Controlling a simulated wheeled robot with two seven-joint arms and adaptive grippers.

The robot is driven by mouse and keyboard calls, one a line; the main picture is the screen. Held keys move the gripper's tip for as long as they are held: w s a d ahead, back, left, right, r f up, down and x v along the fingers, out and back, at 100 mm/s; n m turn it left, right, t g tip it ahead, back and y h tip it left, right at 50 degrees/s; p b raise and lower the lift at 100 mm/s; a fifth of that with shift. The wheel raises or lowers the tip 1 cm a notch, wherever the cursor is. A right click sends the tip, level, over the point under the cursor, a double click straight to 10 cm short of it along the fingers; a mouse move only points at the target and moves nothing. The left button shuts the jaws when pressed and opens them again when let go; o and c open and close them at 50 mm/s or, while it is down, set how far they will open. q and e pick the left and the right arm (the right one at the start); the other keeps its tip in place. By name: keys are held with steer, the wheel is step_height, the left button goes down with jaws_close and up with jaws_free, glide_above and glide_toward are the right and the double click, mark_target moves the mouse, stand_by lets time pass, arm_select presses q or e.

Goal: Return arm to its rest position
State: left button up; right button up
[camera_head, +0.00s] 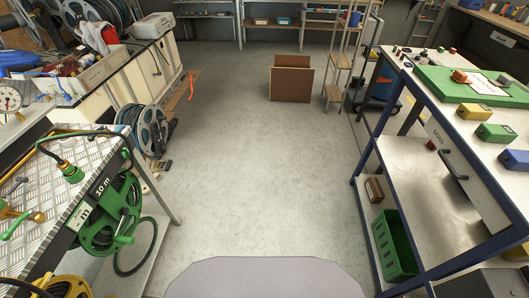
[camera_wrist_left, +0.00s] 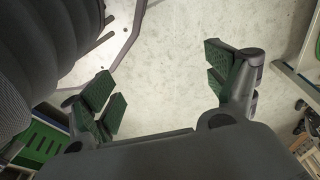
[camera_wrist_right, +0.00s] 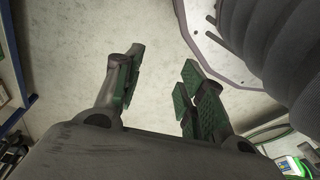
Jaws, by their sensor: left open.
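Neither arm shows in the head view. My left gripper (camera_wrist_left: 165,82) is in the left wrist view, with its green-padded fingers wide apart and bare floor between them. My right gripper (camera_wrist_right: 158,76) is in the right wrist view. Its fingers are apart by a smaller gap, with only pale floor between them. Both grippers are empty and touch nothing that I can see. A dark ridged part fills one upper corner of each wrist view and hides what lies behind it.
A checker-plate bench (camera_head: 95,160) with a green hose reel (camera_head: 112,215) stands at left. A blue-framed workbench (camera_head: 440,190) stands at right, with a green crate (camera_head: 394,246) on its lower shelf. A brown box (camera_head: 290,83) is at the back. The floor (camera_head: 250,170) between is clear.

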arm_select(q)
steer(key=s+a+r+p, duration=0.1)
steer(key=s+a+p, duration=0.2)
steer(key=s+p, duration=0.4)
steer(key=s+a+r+g+p, duration=0.1)
steer(key=s+a+p, duration=0.2)
steer(key=s+p, duration=0.5)
steer(key=shift+s+y, duration=0.3)
steer(key=shift+s, duration=0.95)
arm_select(e)
steer(key=s+d+r, duration=0.1)
steer(key=s+d, duration=0.2)
steer(key=s, duration=0.5)
steer(key=s+d+r+g, duration=0.1)
steer(key=s+d, duration=0.2)
steer(key=s, duration=0.6)
steer(key=shift+s+h, duration=0.3)
